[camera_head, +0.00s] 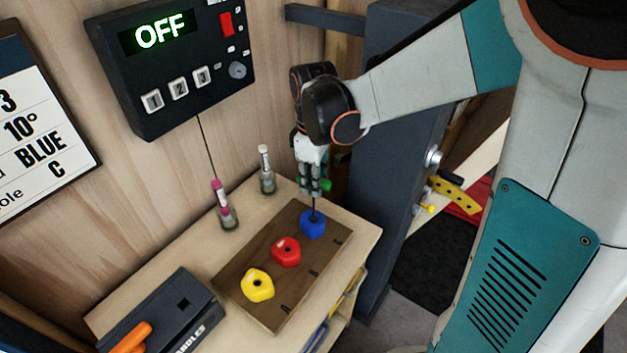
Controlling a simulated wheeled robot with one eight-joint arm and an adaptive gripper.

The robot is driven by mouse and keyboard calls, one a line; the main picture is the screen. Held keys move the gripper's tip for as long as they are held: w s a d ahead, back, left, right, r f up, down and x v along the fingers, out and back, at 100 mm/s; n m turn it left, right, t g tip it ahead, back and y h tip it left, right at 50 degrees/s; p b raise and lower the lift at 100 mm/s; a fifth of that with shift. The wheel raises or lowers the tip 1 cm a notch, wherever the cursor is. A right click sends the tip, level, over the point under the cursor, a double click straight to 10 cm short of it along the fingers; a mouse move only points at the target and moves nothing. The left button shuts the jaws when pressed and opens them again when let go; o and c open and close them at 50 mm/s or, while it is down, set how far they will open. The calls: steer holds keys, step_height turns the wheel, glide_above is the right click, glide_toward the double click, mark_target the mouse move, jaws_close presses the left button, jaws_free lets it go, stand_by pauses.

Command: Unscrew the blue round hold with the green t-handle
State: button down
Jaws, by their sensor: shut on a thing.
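The blue round hold (312,226) sits on the brown board (262,318) at its far right end. My gripper (315,184) is directly above it, shut on the green t-handle (327,185). The t-handle's dark shaft (314,208) points down from my gripper to the middle of the blue hold. The tip is hidden in or against the hold, so I cannot tell how deep it sits. Part of the green handle is hidden by my fingers.
A red hold (286,251) and a yellow hold (257,285) are on the same board. A pink-topped tool (219,193) and a white-topped tool (264,157) stand in cups behind. A box reading OFF (168,65) hangs on the wall. A dark post (388,150) stands right.

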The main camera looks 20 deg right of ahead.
steer(key=m, duration=0.9)
step_height(320, 180, up, 12)
steer(key=p, duration=0.8)
steer(key=shift+p, duration=0.35)
steer(key=shift+s, duration=0.1)
